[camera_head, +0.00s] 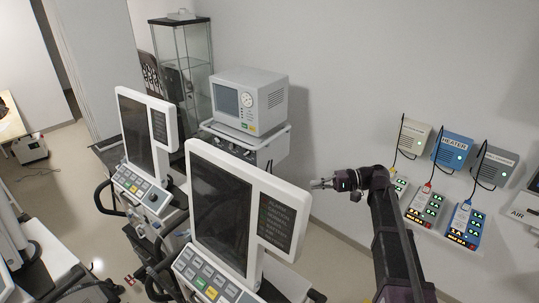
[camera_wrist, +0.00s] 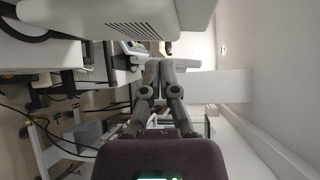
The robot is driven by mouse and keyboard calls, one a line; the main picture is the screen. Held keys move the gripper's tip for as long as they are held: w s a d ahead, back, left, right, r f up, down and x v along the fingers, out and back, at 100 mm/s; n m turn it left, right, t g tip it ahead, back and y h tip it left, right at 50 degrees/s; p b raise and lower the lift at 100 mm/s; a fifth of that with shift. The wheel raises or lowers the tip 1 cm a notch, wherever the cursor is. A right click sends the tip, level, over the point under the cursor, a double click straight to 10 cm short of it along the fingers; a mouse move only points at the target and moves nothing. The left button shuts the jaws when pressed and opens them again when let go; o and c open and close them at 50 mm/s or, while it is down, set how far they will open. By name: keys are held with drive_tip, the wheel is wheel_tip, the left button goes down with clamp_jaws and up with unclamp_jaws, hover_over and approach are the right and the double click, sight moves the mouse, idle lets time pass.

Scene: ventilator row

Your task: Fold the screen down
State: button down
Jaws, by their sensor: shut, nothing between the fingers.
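Two white-framed screens stand raised on ventilators in the head view: a near one (camera_head: 220,208) at the centre and a farther one (camera_head: 137,130) to its left. Both are dark and tilted back a little, each above a keypad panel. The frames do not show which one the task means. My gripper (camera_head: 315,184) is right of the near screen's upper right corner, apart from it in the picture, pointing left. It is shut and empty. In the wrist view my gripper (camera_wrist: 160,66) shows its fingertips together before a pale panel, whose identity I cannot tell.
A grey-white monitor (camera_head: 248,100) stands on a cart behind the screens, near a glass cabinet (camera_head: 182,62). Wall boxes, including a blue heater box (camera_head: 453,150), hang at right above cabled units (camera_head: 425,206). Open floor lies between the near ventilator and the wall.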

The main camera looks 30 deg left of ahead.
sight(258, 167)
drive_tip(key=w+a+r+n+g+y+p, duration=0.1)
drive_tip(key=a+r+g, duration=0.1)
drive_tip(key=r, duration=0.4)
drive_tip(key=shift+a+r+y, duration=0.2)
drive_tip(key=shift+a+y, duration=0.1)
drive_tip(key=shift+a, duration=0.2)
drive_tip(key=x, duration=0.4)
drive_tip(key=s+p+x, duration=0.1)
drive_tip(key=x, duration=0.2)
drive_tip(key=d+x, duration=0.1)
drive_tip(key=x, duration=0.3)
drive_tip(key=shift+s+a+r+p, duration=0.15)
drive_tip(key=shift+s+a+p, duration=0.1)
drive_tip(key=shift+s+p, duration=0.2)
drive_tip(key=shift+s+a+r, duration=0.1)
drive_tip(key=shift+s+a, duration=0.1)
drive_tip(key=shift+s, duration=0.5)
drive_tip(key=shift+s+d, duration=0.1)
